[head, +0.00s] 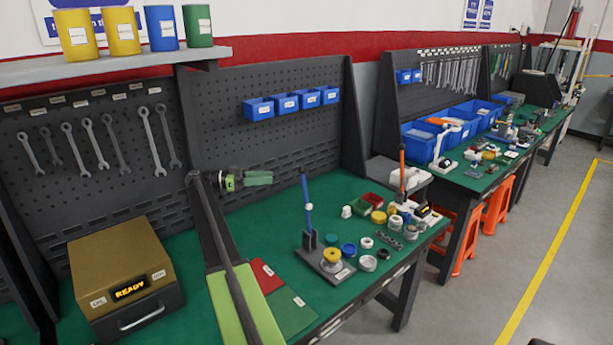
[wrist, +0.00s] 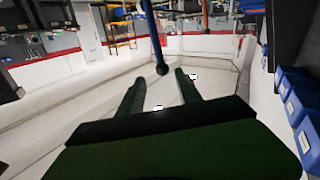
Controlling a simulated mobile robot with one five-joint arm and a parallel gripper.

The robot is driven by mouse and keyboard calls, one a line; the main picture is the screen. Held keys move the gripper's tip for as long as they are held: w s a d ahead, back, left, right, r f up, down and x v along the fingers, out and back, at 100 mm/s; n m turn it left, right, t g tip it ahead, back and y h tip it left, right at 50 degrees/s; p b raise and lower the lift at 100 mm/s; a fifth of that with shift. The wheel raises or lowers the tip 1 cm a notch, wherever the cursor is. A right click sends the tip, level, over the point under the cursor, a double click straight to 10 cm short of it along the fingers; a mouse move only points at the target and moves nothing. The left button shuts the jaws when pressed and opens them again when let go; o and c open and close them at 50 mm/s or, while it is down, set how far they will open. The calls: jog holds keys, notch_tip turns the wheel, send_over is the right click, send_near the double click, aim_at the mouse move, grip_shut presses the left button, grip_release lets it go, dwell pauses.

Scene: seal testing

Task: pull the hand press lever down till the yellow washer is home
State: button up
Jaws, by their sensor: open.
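The hand press (head: 310,240) stands on the green bench, its blue lever (head: 308,200) nearly upright with a dark knob on top. The yellow washer (head: 331,256) sits at the front of the press base; how far it is seated is too small to tell. My gripper (head: 271,178) is left of the lever, at about the knob's height, apart from it. In the wrist view my gripper (wrist: 157,82) has its two dark green fingers spread and empty. The lever's knob (wrist: 162,69) shows just beyond and between the fingertips, with the blue shaft (wrist: 152,30) running to the top edge.
A box with a READY display (head: 130,290) stands at the left. Red and green mats (head: 290,312) lie near the front edge. Small rings and cups, including a blue ring (head: 348,250), lie right of the press. An orange-levered device (head: 402,165) stands farther right. Blue bins (head: 285,102) hang behind.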

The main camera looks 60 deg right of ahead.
jog(key=x, duration=1.6)
jog(key=shift+s+d, duration=0.15)
jog(key=shift+s, duration=0.05)
jog(key=shift+f, duration=0.1)
grip_shut()
jog(key=shift+w, duration=0.1)
jog(key=shift+w+d, duration=0.1)
